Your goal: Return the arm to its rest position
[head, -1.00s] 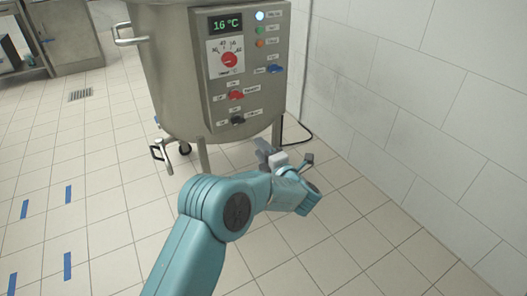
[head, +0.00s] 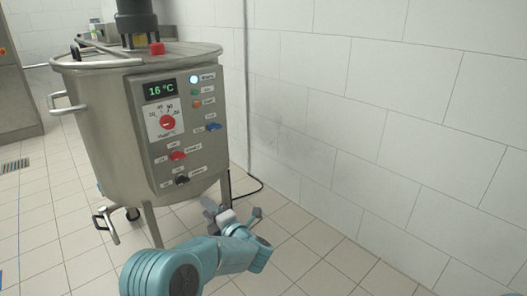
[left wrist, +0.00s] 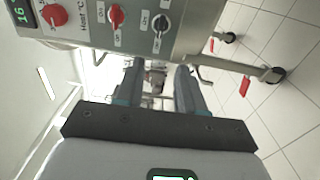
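My left arm (head: 163,273) is teal and comes in at the bottom of the head view. Its grey left gripper (head: 232,210) is in front of and below the tank's right side, over the tiled floor. In the left wrist view, the two fingers of the left gripper (left wrist: 158,82) stand apart with nothing held between them. My right gripper is in neither view.
A steel tank (head: 105,125) on legs has a control panel (head: 178,130) reading 16 °C, with a red dial (head: 167,122) and several switches. A white tiled wall (head: 400,110) stands to the right. The floor around the arm is clear.

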